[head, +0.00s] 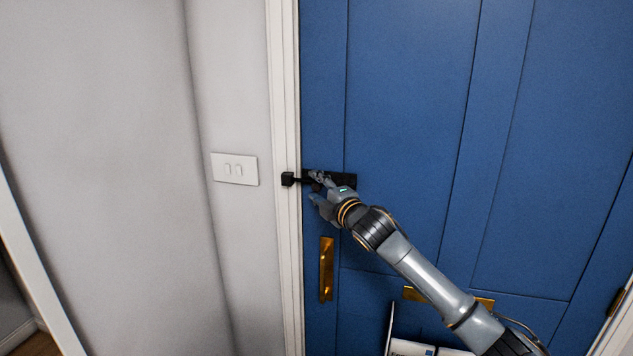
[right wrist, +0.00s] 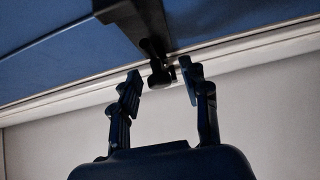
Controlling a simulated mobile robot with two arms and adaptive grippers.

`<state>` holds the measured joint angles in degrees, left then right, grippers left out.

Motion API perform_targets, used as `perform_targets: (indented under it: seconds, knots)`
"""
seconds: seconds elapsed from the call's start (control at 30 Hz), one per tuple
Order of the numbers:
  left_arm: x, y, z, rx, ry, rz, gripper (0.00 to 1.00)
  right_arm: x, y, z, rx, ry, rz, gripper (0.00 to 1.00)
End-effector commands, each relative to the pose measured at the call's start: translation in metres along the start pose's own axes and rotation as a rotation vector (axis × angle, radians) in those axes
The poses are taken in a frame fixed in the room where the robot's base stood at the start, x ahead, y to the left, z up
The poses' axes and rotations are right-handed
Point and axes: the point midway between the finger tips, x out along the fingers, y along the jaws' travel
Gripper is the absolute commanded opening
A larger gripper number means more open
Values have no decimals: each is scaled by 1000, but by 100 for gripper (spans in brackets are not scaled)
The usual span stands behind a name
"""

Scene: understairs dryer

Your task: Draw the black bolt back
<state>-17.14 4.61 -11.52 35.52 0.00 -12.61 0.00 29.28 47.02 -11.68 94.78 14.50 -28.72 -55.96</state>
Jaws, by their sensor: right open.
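The black bolt (head: 347,180) is mounted on the blue door (head: 410,110) near its left edge. Its black keeper (head: 288,179) sits on the white door frame, and a dark bar seems to bridge the gap to it. My right gripper (head: 314,187) is open at the bolt and hides part of it. In the right wrist view, the bolt (right wrist: 140,18) comes down from the top, and a small black piece shows between the two spread fingers (right wrist: 161,84). I cannot tell whether either finger touches it. My left gripper is not in view.
A brass handle (head: 326,269) is below the bolt, and a brass plate (head: 416,294) is lower right, partly behind my arm. A white switch plate (head: 235,169) is on the wall left of the white frame (head: 286,90). White items (head: 411,347) show at the bottom.

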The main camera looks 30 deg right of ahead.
Motion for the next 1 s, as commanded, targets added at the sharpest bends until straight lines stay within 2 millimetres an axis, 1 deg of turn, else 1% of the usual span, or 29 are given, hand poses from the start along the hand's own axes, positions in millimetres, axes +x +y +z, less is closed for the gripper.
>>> perform_targets:
  seconds: [0.1, 0.37, 0.47, 0.5, 0.6, 0.83, 0.93, 1.0]
  knots:
    - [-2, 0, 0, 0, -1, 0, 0, 5, 0, 0, 0, 1, 0, 46]
    - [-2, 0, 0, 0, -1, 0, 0, 6, 0, -1, 0, 1, 0, 46]
    - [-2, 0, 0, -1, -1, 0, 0, 6, 0, 0, 0, 1, 0, 27]
    - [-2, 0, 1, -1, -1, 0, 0, 6, 0, 0, 0, 1, 0, 19]
    - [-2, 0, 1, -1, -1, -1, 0, 6, 0, 0, 0, 1, 0, 0]
    - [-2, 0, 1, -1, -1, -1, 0, 5, -1, 1, -1, 0, -1, 0]
    - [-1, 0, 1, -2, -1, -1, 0, -3, -3, 10, -2, -4, -3, 0]
    - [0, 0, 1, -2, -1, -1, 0, -11, -3, 19, -4, -5, -4, 0]
